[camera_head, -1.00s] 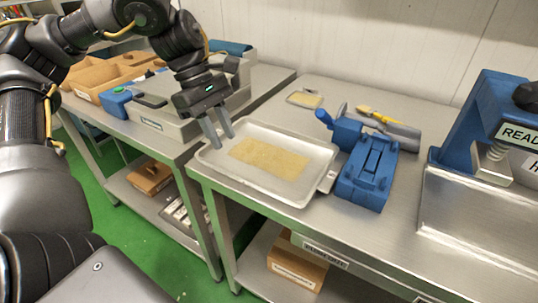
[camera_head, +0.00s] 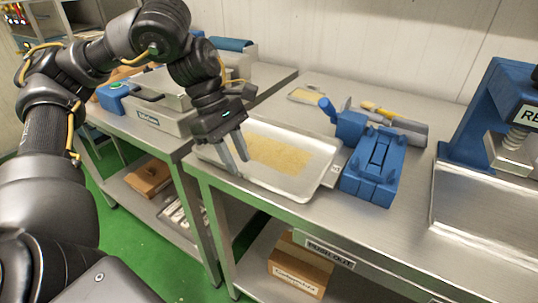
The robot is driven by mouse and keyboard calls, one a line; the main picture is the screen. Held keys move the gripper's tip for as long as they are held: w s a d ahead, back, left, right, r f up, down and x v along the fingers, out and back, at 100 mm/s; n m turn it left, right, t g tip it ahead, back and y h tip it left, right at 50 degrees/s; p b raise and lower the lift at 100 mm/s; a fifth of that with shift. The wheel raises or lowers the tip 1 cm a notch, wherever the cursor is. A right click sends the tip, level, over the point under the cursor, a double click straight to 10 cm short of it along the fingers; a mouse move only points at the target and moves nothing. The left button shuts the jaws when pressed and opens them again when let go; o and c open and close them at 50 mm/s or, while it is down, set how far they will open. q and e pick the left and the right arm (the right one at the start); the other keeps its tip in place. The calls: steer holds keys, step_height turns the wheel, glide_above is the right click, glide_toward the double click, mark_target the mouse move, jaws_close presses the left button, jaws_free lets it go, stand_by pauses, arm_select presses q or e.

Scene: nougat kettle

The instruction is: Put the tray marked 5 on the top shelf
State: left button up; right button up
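A shallow metal tray (camera_head: 312,183) with a flat tan slab (camera_head: 278,155) in it lies on the steel table. A small light tag (camera_head: 335,171) shows at its right side; its mark is too small to read. My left gripper (camera_head: 240,168) is open, fingers pointing down, with a gap between them. It is at the left part of the tray, in front of its left rim; I cannot tell whether it touches. Nothing shows between the fingers. My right gripper is out of view. A shelf unit (camera_head: 82,17) shows partly at the upper left, behind my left arm.
A blue device (camera_head: 372,170) stands close to the tray's right side. A blue press (camera_head: 470,130) stands further right. A smaller tray (camera_head: 305,96) lies at the back. A cardboard box (camera_head: 298,270) sits under the table. Bare tabletop lies in front of the blue device.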

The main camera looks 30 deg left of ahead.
arm_select(q)
steer(key=shift+x, duration=1.15)
jaws_close()
stand_by(0.5)
